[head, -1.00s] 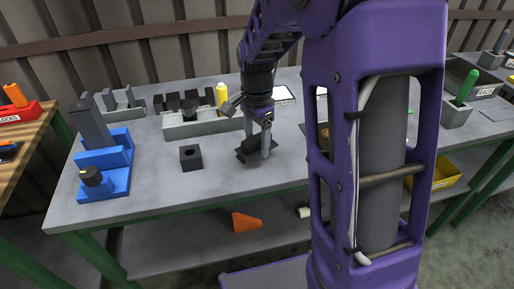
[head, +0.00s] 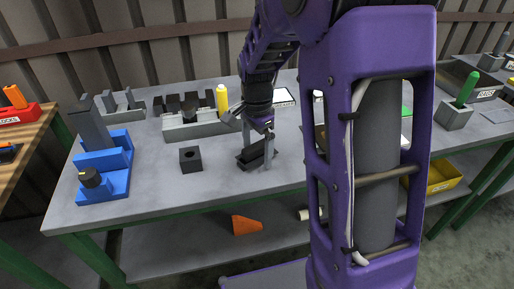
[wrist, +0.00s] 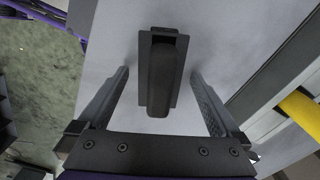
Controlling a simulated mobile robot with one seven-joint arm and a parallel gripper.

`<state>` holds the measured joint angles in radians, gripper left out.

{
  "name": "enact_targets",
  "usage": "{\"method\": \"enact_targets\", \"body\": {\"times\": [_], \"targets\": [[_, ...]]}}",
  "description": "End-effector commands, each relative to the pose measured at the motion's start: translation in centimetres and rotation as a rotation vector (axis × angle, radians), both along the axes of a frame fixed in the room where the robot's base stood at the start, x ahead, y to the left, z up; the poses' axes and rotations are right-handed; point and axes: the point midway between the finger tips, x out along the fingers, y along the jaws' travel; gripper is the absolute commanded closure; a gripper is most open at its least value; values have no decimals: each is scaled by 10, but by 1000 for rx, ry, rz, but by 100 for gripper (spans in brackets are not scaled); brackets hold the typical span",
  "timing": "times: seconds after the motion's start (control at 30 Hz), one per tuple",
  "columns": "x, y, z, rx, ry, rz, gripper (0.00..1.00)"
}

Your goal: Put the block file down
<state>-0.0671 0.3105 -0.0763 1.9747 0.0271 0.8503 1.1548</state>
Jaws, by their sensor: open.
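The block file, a dark block with a raised narrow grip on a flat base, rests on the grey table top; it shows in the head view (head: 254,158) and the wrist view (wrist: 162,75). My gripper (head: 257,150) is low over it. In the wrist view my gripper (wrist: 160,76) is open, with one finger on each side of the block file and a visible gap to both. In the head view the fingers partly hide the block file.
A dark block with a hole (head: 191,160) stands to the left. Behind is a grey holder (head: 200,130) with dark blocks and a yellow cylinder (head: 222,98). A blue stepped fixture (head: 105,165) stands at the far left. The table's front edge is close.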

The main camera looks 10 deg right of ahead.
Motion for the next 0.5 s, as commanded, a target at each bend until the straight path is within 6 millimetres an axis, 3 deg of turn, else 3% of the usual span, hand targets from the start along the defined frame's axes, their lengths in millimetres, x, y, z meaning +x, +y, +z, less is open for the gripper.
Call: {"method": "enact_targets", "body": {"times": [0.17,0.5], "targets": [[1,0,23,0,-5,0,0],[0,0,95,0,-5,-1,0]]}}
